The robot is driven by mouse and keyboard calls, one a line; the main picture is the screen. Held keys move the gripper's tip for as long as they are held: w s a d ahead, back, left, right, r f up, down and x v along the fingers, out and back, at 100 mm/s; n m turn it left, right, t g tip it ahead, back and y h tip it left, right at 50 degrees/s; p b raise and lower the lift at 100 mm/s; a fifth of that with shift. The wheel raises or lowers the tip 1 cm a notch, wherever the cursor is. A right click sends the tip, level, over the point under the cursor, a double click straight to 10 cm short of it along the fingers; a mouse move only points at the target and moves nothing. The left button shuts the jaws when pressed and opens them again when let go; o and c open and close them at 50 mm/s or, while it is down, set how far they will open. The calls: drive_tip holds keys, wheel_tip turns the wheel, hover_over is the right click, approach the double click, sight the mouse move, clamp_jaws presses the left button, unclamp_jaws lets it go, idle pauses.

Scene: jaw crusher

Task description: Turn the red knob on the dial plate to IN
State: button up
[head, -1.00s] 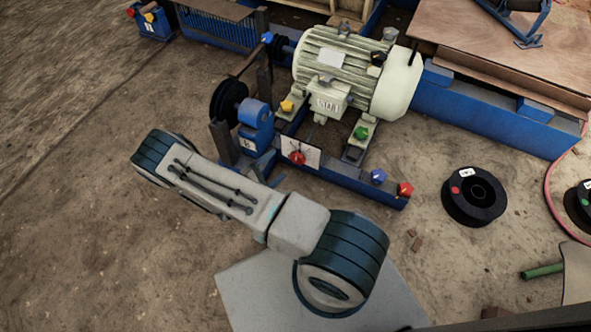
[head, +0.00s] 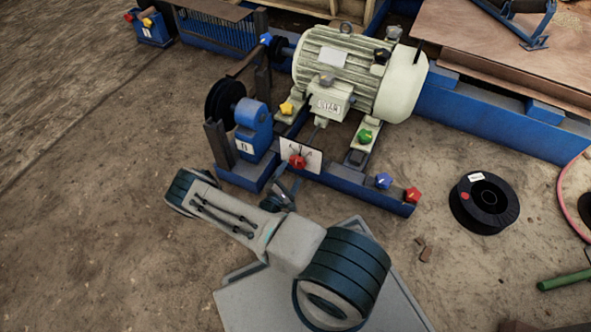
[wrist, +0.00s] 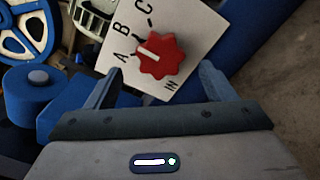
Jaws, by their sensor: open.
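The red knob (head: 297,161) sits on the white dial plate (head: 313,164) at the front of the blue motor frame. In the wrist view the knob (wrist: 160,58) is star-shaped with a white pointer mark. The mark points to the upper left, towards the A and B side of the plate (wrist: 193,25). The letters A, B and C run along the plate's left and top, and IN is below the knob. My gripper (wrist: 160,72) is open, one finger on each side of the knob, with visible gaps to it. In the head view my gripper (head: 284,190) is just below the plate, partly hidden.
A green knob (head: 364,136), a blue knob (head: 383,181), another red knob (head: 412,195) and a yellow knob (head: 287,108) are around the motor (head: 350,75). A blue bearing block (head: 254,130) stands left of the plate. A black spool (head: 484,201) lies on the ground at right.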

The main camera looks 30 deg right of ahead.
sight(296, 165)
drive_tip(key=b+x, duration=0.1)
drive_tip(key=x, duration=0.3)
drive_tip(key=shift+w+d, duration=0.3)
drive_tip(key=c, duration=1)
